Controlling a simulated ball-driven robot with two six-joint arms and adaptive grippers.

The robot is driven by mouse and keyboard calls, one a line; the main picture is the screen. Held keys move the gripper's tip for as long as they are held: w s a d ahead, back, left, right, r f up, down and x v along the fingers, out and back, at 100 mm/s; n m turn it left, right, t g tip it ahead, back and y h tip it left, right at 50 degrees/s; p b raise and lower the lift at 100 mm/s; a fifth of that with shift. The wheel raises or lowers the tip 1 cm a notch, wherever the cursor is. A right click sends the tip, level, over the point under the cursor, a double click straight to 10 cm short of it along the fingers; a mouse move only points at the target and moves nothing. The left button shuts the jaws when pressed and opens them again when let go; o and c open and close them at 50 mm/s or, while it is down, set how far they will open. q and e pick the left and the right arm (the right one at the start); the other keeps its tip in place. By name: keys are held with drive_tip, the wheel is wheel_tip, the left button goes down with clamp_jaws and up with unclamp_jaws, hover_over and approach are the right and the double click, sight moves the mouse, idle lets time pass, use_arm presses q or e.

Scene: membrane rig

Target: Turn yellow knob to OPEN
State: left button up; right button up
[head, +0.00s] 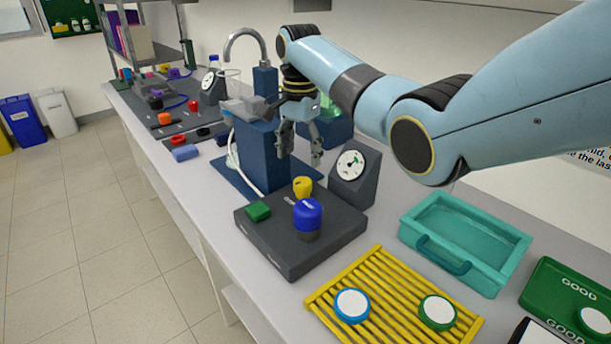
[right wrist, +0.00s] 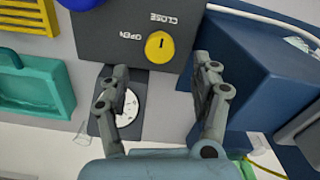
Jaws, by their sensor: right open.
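The yellow knob (head: 303,187) stands on a dark control box (head: 290,255), behind a blue knob (head: 308,216) and near a green button (head: 258,211). In the right wrist view the yellow knob (right wrist: 159,47) has a short dark mark, roughly in line with the CLOSE label (right wrist: 163,18). The OPEN label (right wrist: 130,36) is to the left of that. My right gripper (head: 301,152) is open and empty above the knob. In the right wrist view its fingers (right wrist: 160,66) are spread either side of the knob, apart from it. My left gripper is not in view.
A dial gauge (head: 351,165) stands right of the knob, and a blue block (head: 258,155) stands behind it to the left. A yellow rack (head: 390,300) and a teal tray (head: 465,240) are to the right. The bench strip left of the box is clear.

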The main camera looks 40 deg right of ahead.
sight(301, 182)
drive_tip(key=f, duration=0.6)
drive_tip(key=shift+d+f, duration=0.2)
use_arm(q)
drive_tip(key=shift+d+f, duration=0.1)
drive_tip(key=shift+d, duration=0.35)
use_arm(e)
drive_tip(key=shift+f, duration=0.55)
drive_tip(key=shift+a, duration=0.1)
drive_tip(key=c, duration=1.2)
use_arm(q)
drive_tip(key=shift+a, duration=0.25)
use_arm(e)
drive_tip(key=shift+o, duration=0.2)
